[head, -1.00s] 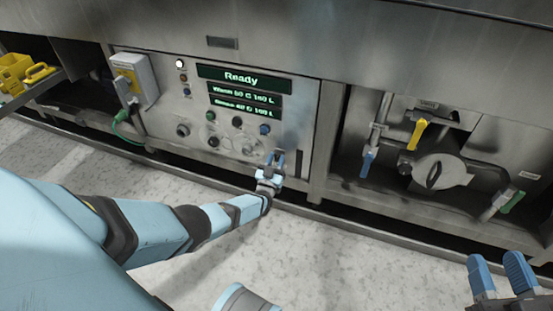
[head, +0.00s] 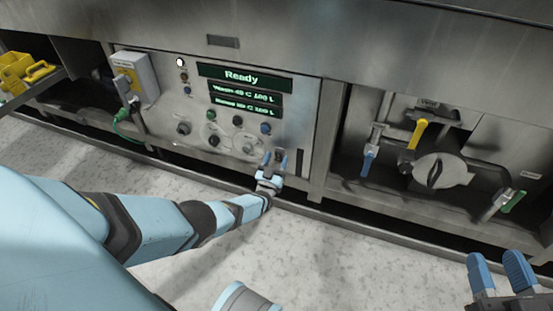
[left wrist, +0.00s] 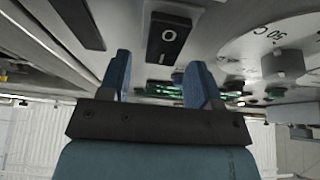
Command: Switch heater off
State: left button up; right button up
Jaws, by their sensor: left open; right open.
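A black rocker switch (left wrist: 170,38) with a white O and a line mark sits on the steel panel in the left wrist view. No heater label is readable on it. My left gripper (left wrist: 160,62) is open and empty, with its two blue fingers just short of the switch and pointing toward the panel. In the head view my left gripper (head: 273,160) is at the lower right of the control panel (head: 165,92), and its fingers partly cover that corner. My right gripper (head: 502,268) is open and empty at the lower right, away from the panel.
A green display (head: 243,77) reads Ready. A dial (left wrist: 283,62) marked in degrees is right of the switch. Several knobs and buttons are on the panel. Valves with a yellow handle (head: 418,134) and a blue handle (head: 368,162) are to the right. The floor (head: 310,260) in front is clear.

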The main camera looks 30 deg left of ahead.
pick_arm(q)
jog(key=p+v, duration=0.2)
jog(key=v, duration=1.1)
jog(key=shift+s, duration=0.15)
pick_arm(e)
jog(key=shift+s+a+f+m+g+h, duration=0.2)
jog(key=shift+s+a+m+g+h, duration=0.25)
jog(key=shift+m, duration=0.35)
jog(key=shift+d, duration=0.15)
jog(key=shift+y, duration=0.25)
